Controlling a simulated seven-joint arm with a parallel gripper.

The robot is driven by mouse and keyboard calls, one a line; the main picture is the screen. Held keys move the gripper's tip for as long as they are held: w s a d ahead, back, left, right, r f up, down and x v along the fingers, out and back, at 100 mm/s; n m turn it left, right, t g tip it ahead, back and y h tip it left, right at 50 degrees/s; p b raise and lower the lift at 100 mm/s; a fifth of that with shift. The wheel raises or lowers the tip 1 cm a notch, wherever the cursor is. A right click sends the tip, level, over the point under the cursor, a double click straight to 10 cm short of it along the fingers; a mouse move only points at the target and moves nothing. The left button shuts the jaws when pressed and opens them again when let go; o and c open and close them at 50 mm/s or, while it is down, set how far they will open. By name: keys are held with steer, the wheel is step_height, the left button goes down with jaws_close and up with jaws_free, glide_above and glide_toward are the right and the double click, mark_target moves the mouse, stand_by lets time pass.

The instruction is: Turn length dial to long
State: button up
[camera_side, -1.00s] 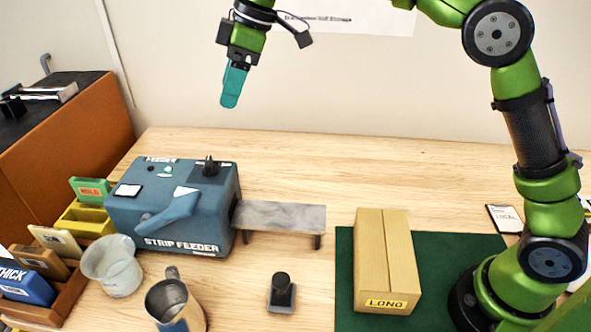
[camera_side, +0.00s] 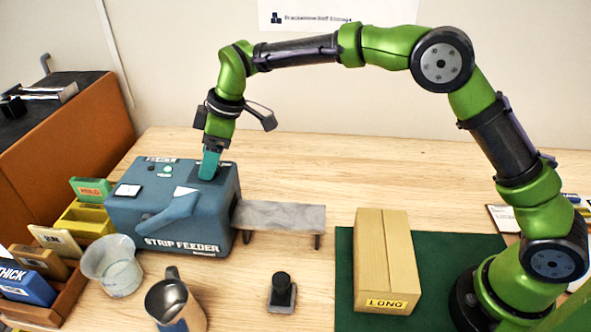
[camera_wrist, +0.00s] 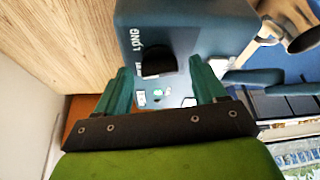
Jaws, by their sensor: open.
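The blue strip feeder (camera_side: 165,225) stands on the left of the bench. Its black length dial is on the top at the right; in the side view my gripper (camera_side: 209,166) covers it. In the wrist view the dial (camera_wrist: 158,62) is a dark round knob beside the word LONG, with more lettering partly hidden. The teal fingers of my gripper (camera_wrist: 160,86) are apart and point down, one on each side of the dial in that view. I cannot tell whether they touch it.
A grey outfeed table (camera_side: 280,216) adjoins the feeder. A carton marked LONG (camera_side: 387,262) lies on a green mat (camera_side: 345,290). Bare bench lies behind the carton.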

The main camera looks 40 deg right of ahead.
steer(key=c, duration=1.1)
steer(key=shift+o, duration=0.2)
steer(key=m, duration=0.2)
steer(key=m+t+h, duration=0.1)
steer(key=m, duration=0.2)
steer(key=shift+s+a+m+h, duration=0.1)
steer(key=shift+a+m+h, duration=0.1)
steer(key=shift+m+h, duration=0.1)
steer(key=m+h, duration=0.1)
steer(key=m, duration=0.2)
steer(key=m+t+h, duration=0.1)
steer(key=m, duration=0.1)
steer(key=shift+m, duration=0.4)
steer(key=shift+a, duration=0.1)
steer(key=o, duration=1.1)
steer(key=shift+c, duration=0.2)
